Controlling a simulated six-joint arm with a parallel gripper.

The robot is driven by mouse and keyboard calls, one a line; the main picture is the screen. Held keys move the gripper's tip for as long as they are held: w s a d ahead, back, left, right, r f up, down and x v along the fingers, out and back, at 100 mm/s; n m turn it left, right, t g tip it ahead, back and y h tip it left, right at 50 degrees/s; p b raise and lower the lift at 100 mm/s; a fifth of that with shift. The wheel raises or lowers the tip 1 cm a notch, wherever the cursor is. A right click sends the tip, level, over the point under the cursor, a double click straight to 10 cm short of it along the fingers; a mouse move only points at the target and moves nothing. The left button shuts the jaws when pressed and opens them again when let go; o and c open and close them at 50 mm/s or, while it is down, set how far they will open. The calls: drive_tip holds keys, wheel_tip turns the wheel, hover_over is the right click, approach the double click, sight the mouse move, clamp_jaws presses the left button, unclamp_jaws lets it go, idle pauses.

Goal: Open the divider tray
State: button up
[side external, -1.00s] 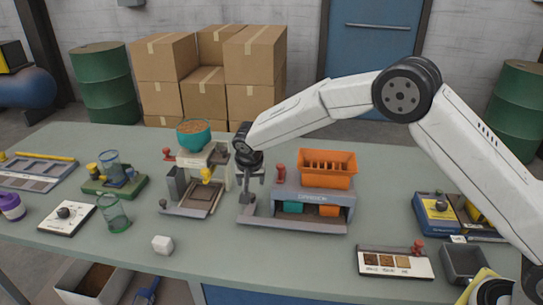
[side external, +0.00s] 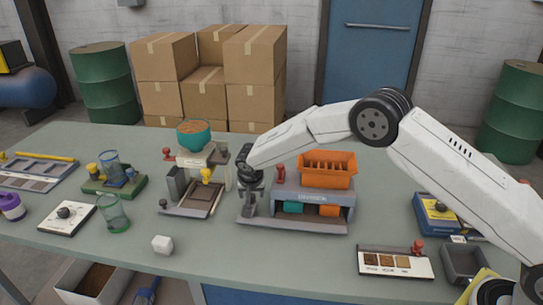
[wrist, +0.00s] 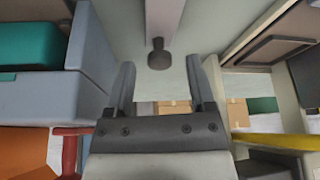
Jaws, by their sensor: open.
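The grey divider station (side external: 325,195) stands at mid-table, with an orange slotted hopper (side external: 328,168) on top. Its low grey base tray (side external: 305,227) reaches out in front, and a teal bin (side external: 293,207) and an orange bin (side external: 330,210) sit in its opening. My gripper (side external: 247,207) is low at the station's left side, pointing down. In the wrist view my gripper (wrist: 162,82) is open. A grey bar with a dark round knob (wrist: 158,57) shows between and just beyond the fingertips; contact cannot be told. The teal bin (wrist: 28,44) is at left there.
A red knob (side external: 281,172) rises beside the hopper. The table between cube and sample board (side external: 395,261) is clear.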

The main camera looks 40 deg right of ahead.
clamp_jaws()
idle(1.5)
